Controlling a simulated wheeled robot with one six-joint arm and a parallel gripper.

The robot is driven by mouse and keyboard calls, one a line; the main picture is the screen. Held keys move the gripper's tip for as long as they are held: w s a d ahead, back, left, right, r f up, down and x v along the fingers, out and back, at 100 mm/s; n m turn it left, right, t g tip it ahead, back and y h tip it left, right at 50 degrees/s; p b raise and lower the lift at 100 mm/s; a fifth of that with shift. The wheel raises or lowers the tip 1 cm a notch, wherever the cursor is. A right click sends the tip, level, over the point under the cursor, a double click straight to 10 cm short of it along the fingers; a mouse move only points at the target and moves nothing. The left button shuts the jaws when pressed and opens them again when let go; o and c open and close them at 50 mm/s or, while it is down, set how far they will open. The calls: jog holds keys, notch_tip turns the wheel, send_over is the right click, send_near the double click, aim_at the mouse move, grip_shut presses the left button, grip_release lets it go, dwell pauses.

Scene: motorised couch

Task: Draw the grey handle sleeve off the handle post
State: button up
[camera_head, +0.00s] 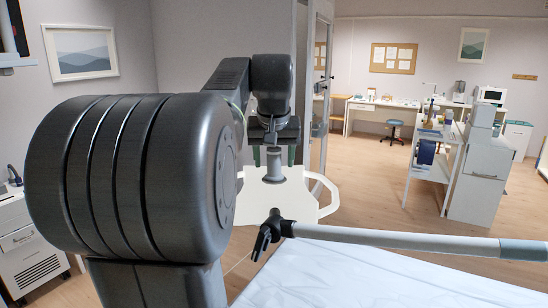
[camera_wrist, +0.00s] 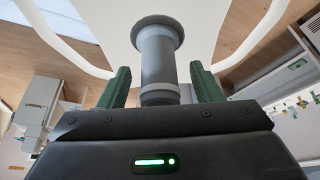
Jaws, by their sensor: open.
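A grey upright cylinder with a wide flange, the handle sleeve (camera_head: 273,164), stands over a white panel in the head view. In the wrist view the sleeve (camera_wrist: 158,60) runs up the middle, its flange at the far end and a ring near my gripper. My gripper (camera_head: 273,155) is open, its two green fingers on either side of the cylinder. In the wrist view, gaps show between the sleeve and both fingers of my gripper (camera_wrist: 160,85). I cannot tell the handle post apart from the sleeve.
The white panel (camera_head: 297,205) has curved side rails (camera_head: 326,190). A grey bar (camera_head: 400,240) with a black clamp (camera_head: 270,230) crosses above the white couch surface (camera_head: 350,280) in front. A glass door (camera_head: 320,95) stands behind on the right. Open floor (camera_head: 375,180) lies to the right.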

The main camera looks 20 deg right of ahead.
jog(key=c, duration=1)
jog(key=shift+w+r+p, duration=0.1)
jog(key=shift+r+p, duration=1.3)
jog(key=shift+r, duration=0.05)
jog(key=shift+c, duration=0.2)
jog(key=shift+r, duration=0.15)
jog(key=shift+w+r+p, duration=0.1)
jog(key=shift+r+p, duration=0.2)
jog(key=shift+r, duration=0.85)
jog(key=shift+w+d+r, duration=0.1)
jog(key=shift+r, duration=1.2)
jog(key=shift+r, duration=0.1)
jog(key=shift+r, duration=0.3)
notch_tip(320, 180, up, 6)
jog(key=shift+r, duration=0.2)
